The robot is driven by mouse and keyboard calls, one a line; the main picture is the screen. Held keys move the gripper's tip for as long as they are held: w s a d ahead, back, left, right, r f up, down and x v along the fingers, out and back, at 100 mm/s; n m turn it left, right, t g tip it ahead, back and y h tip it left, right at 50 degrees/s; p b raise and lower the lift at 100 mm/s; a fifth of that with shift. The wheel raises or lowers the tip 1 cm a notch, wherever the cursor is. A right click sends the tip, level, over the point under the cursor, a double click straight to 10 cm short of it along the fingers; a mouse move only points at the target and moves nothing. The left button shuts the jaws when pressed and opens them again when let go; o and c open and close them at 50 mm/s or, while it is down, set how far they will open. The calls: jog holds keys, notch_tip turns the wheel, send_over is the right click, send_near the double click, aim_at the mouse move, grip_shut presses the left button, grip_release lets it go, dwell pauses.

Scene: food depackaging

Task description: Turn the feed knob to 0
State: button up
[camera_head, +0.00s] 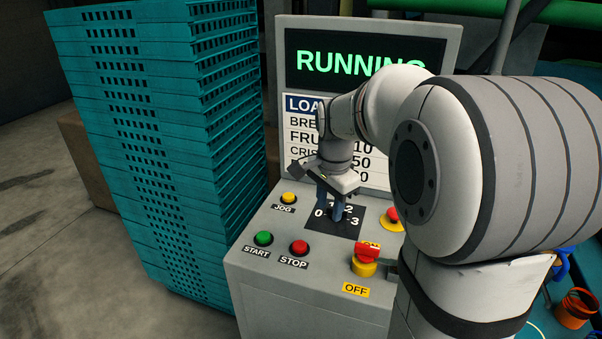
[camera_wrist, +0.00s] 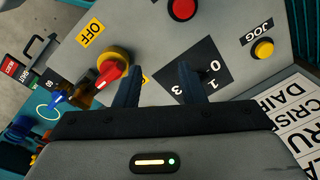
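The feed dial is a black plate (camera_head: 350,231) with white digits 0 to 3 on the sloped grey panel. It also shows in the wrist view (camera_wrist: 228,80), where 0, 1 and 3 are readable, right of and partly behind a finger. I cannot make out the feed knob itself or where it points; my gripper covers that area. My gripper (camera_head: 331,208) points down over the dial in the head view. In the wrist view my gripper (camera_wrist: 158,67) has its fingers wide apart, with bare panel seen between them.
A red-handled switch on a yellow base (camera_head: 364,266) stands close to the dial. A red button (camera_head: 391,215), yellow JOG (camera_head: 288,198), green START (camera_head: 263,238) and red STOP (camera_head: 299,247) surround it. The screen (camera_head: 330,61) reads RUNNING. Teal crates (camera_head: 170,150) are stacked at left.

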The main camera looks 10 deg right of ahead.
jog(key=w+d+f+m, duration=0.1)
jog(key=w+d+m, duration=0.1)
jog(key=w+m, duration=0.1)
jog(key=w+d+f+m, duration=0.1)
jog(key=w+d+m, duration=0.1)
jog(key=w+m, duration=0.2)
jog(key=w+d+f+m+g, duration=0.1)
jog(key=w+d+f+m, duration=0.1)
jog(key=w, duration=0.3)
jog(key=shift+w+d+f+m, duration=0.1)
jog(key=shift+w+d+m, duration=0.25)
jog(key=shift+d+m, duration=0.4)
jog(key=shift+w+f+m, duration=0.15)
jog(key=shift+m, duration=0.2)
notch_tip(320, 180, down, 8)
jog(key=shift+r+p, duration=0.15)
jog(key=shift+p, duration=0.25)
jog(key=shift+c, duration=0.3)
jog(key=shift+r, duration=0.1)
grip_shut()
jog(key=shift+a, duration=0.2)
jog(key=shift+d, duration=0.1)
